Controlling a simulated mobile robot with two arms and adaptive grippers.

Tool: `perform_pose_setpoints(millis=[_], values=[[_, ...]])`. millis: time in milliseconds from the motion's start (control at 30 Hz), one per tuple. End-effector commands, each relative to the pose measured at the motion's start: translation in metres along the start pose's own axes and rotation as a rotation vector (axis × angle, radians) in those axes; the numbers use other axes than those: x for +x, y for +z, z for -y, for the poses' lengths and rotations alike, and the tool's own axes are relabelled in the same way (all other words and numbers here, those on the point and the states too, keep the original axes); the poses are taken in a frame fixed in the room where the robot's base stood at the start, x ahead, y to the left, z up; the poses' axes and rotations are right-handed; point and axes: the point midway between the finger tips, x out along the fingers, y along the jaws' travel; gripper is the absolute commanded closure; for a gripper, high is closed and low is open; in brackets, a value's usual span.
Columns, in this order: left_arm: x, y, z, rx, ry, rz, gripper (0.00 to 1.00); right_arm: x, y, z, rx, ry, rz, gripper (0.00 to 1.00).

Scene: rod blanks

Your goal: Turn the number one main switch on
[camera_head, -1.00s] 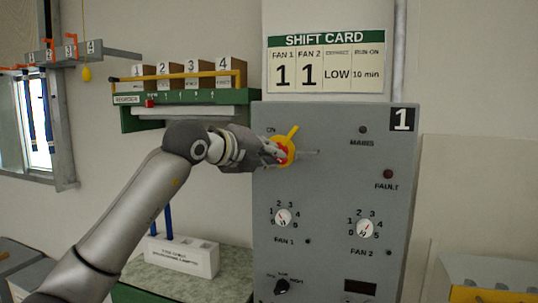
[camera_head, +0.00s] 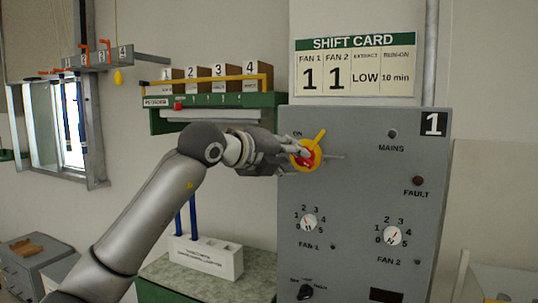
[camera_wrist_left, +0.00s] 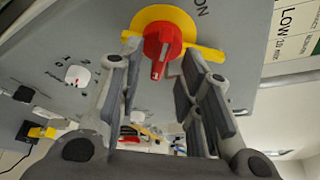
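The number one panel (camera_head: 360,200) is a grey cabinet marked 1. Its main switch (camera_head: 313,162) is a red handle on a yellow disc, with a yellow tab pointing up and right in the head view; ON is printed above it. My left gripper (camera_head: 300,154) is at the switch, partly covering its left side. In the left wrist view, the red handle (camera_wrist_left: 160,50) lies between the spread fingertips of my left gripper (camera_wrist_left: 160,55); I see no clear grip on it. The MAINS lamp (camera_head: 392,134) looks dark. My right gripper is not in view.
Fan dials (camera_head: 309,223) and a lower selector (camera_head: 306,291) are on the same panel. A shift card (camera_head: 355,66) hangs above. Left are a green shelf with numbered boxes (camera_head: 219,85) and a white holder (camera_head: 205,257) with blue rods on a bench.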

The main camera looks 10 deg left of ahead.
Motion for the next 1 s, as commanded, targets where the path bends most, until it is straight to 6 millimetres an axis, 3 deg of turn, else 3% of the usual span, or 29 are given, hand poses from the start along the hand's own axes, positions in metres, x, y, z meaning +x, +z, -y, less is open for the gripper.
perform_pose_setpoints(millis=[200,433,600,867,1000], values=[[-0.045,0.001,0.0,0.003,0.0,0.003,0.67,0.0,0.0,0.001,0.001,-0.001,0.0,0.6],[-0.081,0.0,-0.001,0.0,0.002,0.0,0.67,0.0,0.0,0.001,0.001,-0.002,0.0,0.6],[-0.091,0.0,-0.001,0.001,0.002,0.0,0.67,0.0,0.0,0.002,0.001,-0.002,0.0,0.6],[-0.092,0.0,-0.001,0.0,0.002,0.0,0.67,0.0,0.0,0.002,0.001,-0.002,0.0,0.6],[-0.094,0.002,-0.001,0.029,0.001,0.001,0.85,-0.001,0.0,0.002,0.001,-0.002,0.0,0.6]])
